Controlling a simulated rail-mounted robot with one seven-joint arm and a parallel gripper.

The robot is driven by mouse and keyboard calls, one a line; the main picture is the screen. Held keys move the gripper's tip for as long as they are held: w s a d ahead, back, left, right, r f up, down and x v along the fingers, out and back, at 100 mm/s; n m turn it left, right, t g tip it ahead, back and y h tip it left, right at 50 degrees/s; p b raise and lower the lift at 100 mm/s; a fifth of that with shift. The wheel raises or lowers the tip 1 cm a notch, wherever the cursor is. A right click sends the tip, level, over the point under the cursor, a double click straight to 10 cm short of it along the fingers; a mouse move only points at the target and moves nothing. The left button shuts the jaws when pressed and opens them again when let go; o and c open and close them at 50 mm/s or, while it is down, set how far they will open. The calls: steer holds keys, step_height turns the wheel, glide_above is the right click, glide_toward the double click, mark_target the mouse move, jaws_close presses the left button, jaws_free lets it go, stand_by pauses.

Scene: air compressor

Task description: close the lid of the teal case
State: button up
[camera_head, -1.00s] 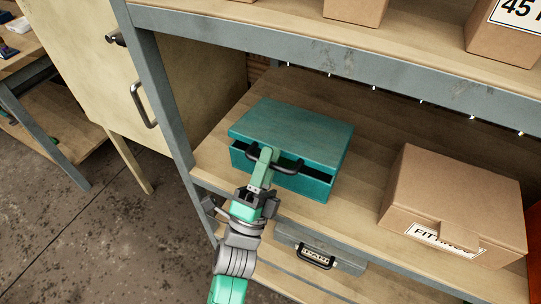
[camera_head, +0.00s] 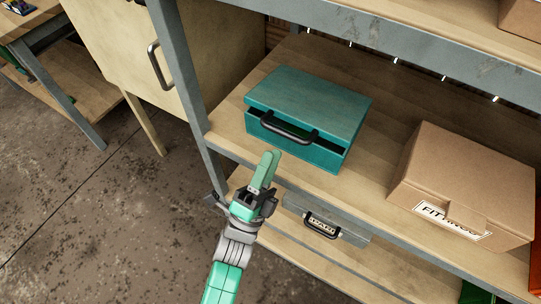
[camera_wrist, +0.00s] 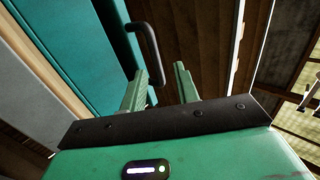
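The teal case (camera_head: 318,152) sits on the wooden shelf, seen in the head view. Its lid (camera_head: 308,98) is lowered but slightly ajar, with a dark gap along the front edge. A dark handle (camera_head: 289,132) is at the front. My gripper (camera_head: 268,156) is in front of the case, just below the handle and apart from it. In the wrist view my gripper (camera_wrist: 159,67) has its two fingers apart with nothing between them. The teal case (camera_wrist: 92,45) and its handle (camera_wrist: 152,50) show to the left of and beyond the fingers.
A cardboard box (camera_head: 462,178) stands on the same shelf to the right. A grey case (camera_head: 325,222) with a handle is on the level below. A steel upright (camera_head: 187,90) stands left of the teal case, beside a cabinet (camera_head: 125,50). Another shelf is above.

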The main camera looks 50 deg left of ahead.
steer(key=r+n+g+y+p, duration=0.1)
steer(key=s+a+r+n+p, duration=0.1)
steer(key=n+p, duration=0.1)
steer(key=a+r+n+g+y+p, duration=0.1)
steer(key=r+p, duration=0.1)
steer(key=shift+s+a+n+g+y, duration=0.15)
steer(key=shift+s+n+g+y, duration=0.05)
steer(key=shift+n+g+y, duration=0.1)
jaws_close()
steer(key=s+a+r+n+g+y+p, duration=0.1)
steer(key=s+a+r+n+g+p, duration=0.3)
steer(key=n+p, duration=0.45)
steer(key=s+d+r+n+g+h+p, duration=0.25)
steer(key=d+r+n+h+p, duration=0.25)
steer(key=d+h+p, duration=0.65)
steer(key=w+a+f+y+p, duration=0.1)
steer(key=w+a+f+y, duration=0.1)
steer(key=w, duration=0.3)
steer(key=w+a+f+y, duration=0.2)
steer(key=w+a+f, duration=0.2)
steer(key=w, duration=0.1)
steer(key=shift+a+f+g+p, duration=0.15)
steer(key=shift+a+g+p, duration=0.15)
steer(key=shift+g+p, duration=0.15)
steer(key=shift+w, duration=0.1)
